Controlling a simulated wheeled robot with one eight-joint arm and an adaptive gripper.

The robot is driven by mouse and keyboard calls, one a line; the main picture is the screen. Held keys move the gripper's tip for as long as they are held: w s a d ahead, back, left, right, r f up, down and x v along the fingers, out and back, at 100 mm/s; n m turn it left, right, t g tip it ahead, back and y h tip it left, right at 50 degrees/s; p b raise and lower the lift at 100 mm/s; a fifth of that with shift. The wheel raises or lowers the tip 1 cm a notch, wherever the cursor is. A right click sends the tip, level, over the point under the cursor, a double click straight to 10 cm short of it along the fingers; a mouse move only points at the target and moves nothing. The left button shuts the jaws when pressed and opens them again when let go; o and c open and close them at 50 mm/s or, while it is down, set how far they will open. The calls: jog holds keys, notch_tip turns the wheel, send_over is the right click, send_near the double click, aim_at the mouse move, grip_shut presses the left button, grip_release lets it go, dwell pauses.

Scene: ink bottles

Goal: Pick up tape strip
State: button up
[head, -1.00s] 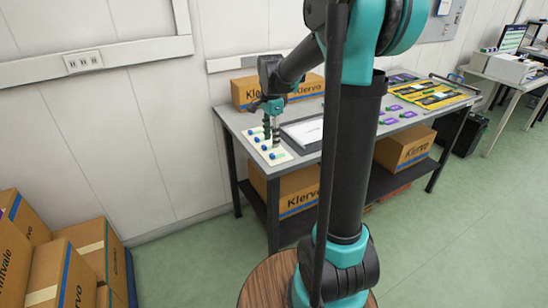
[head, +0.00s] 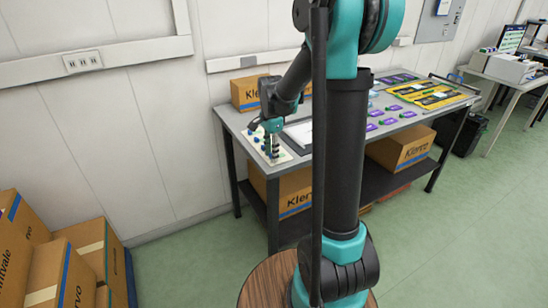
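A pale card (head: 284,158) lies at the near left end of the grey table, with several small blue pieces (head: 257,139) on it. These may be the tape strips, but they are too small to tell for certain. My gripper (head: 271,152) points down over the card, its fingertips at or just above its surface. The fingers hide part of the card and some of the pieces. Whether the gripper holds anything is too small to make out.
A Klervo box (head: 248,93) stands behind the card against the wall. A flat white panel (head: 300,131) lies right of it. Purple pieces (head: 375,126) and a yellow mat (head: 438,97) lie farther right. More boxes (head: 296,190) sit on the lower shelf.

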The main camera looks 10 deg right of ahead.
jog(key=c, duration=0.4)
jog(key=shift+c, duration=0.3)
jog(key=shift+r, duration=0.1)
